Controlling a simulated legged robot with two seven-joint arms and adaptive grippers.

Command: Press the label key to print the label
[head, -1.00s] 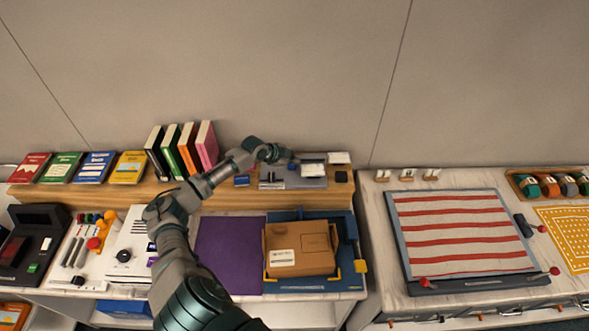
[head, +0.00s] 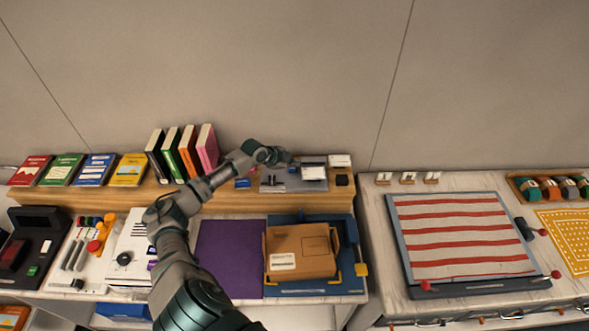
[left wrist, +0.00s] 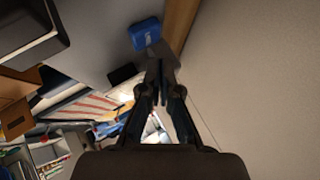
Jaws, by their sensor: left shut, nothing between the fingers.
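My left gripper (head: 289,160) is shut and empty. It reaches over the grey plate (head: 284,187) on the wooden shelf, near a white piece (head: 313,172) on that plate. In the left wrist view its fingers (left wrist: 160,68) are together, with a blue block (left wrist: 146,33) beyond them. A small dark part (head: 276,179) also lies on the plate. I cannot tell which part is the label key, nor whether the fingertips touch anything. My right gripper is not in view.
A cardboard box (head: 302,252) with a white label sits on the blue tray (head: 330,290), beside a purple mat (head: 230,258). Several books (head: 180,150) stand on the shelf (head: 225,198), left of the gripper. A black block (head: 342,180) lies right of the plate.

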